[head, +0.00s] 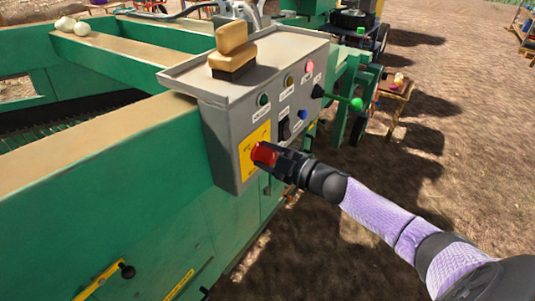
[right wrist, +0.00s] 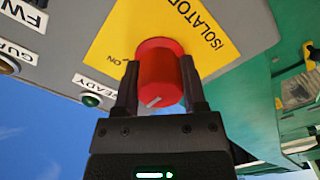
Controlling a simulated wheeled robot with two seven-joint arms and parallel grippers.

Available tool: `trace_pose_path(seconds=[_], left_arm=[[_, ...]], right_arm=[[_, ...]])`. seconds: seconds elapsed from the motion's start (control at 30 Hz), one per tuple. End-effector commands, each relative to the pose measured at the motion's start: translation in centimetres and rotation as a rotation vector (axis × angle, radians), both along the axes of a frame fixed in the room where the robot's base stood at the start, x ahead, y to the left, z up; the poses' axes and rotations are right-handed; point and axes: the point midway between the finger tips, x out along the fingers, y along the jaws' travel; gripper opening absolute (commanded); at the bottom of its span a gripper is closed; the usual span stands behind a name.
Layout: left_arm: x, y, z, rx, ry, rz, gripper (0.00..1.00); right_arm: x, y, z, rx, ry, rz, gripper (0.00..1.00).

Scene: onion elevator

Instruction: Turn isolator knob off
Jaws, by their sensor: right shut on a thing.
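The red isolator knob (right wrist: 159,78) sits on a yellow plate (right wrist: 185,30) marked "ISOLATOR" and "ON" in the right wrist view. It also shows in the head view (head: 264,154), at the lower front of the grey control box (head: 222,140). My right gripper (right wrist: 157,88) is shut on the knob, one finger on each side. A pale pointer mark shows on the knob's lower edge, partly near the gripper body. In the head view my right arm reaches in from the lower right. My left gripper is not in view.
The box carries several buttons and lamps, with a black switch (head: 285,130) close to the gripper. Green machine walls (head: 130,200) stand to the left; open dirt ground (head: 450,120) lies right.

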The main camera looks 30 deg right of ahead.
Motion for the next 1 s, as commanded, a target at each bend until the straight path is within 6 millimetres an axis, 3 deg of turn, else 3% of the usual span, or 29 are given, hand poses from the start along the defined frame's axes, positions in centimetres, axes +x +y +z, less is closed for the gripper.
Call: trace_pose_path(seconds=[0.6,1.0], left_arm=[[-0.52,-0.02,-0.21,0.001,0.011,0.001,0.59],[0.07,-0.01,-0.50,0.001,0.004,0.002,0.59]], right_arm=[[0.00,0.01,-0.11,-0.491,-0.202,0.000,0.00],[-0.02,0.04,-0.10,-0.644,-0.266,0.001,0.00]])
